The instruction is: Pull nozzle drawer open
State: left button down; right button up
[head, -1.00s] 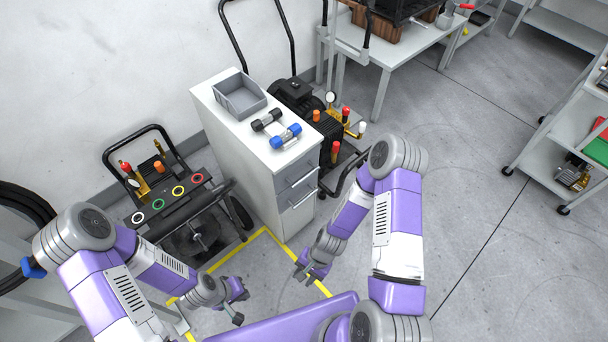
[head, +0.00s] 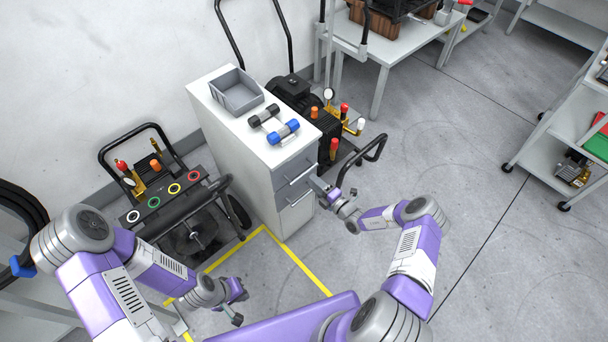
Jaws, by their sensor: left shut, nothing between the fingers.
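The white cabinet (head: 235,140) stands against the wall with its grey-fronted upper drawer (head: 290,168) facing right. The drawer looks closed, with a bar handle (head: 301,176) across its front. A second handle (head: 300,199) sits on the lower front. My left gripper (head: 239,303) is shut and empty, low over the floor in front of the cabinet.
On the cabinet top are a grey bin (head: 238,92) and two nozzle-like cylinders, one dark (head: 264,116) and one blue-ended (head: 283,132). Pressure washers stand left (head: 165,205) and right (head: 318,125) of the cabinet. Yellow tape (head: 296,262) marks the floor; open floor lies right.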

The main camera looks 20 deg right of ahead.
aim_at(304, 173)
jog(key=b+x, duration=0.1)
jog(key=x, duration=0.5)
jog(key=shift+w+a+b, duration=0.1)
jog(key=shift+a+b, duration=0.05)
jog(key=shift+b, duration=0.15)
grip_shut()
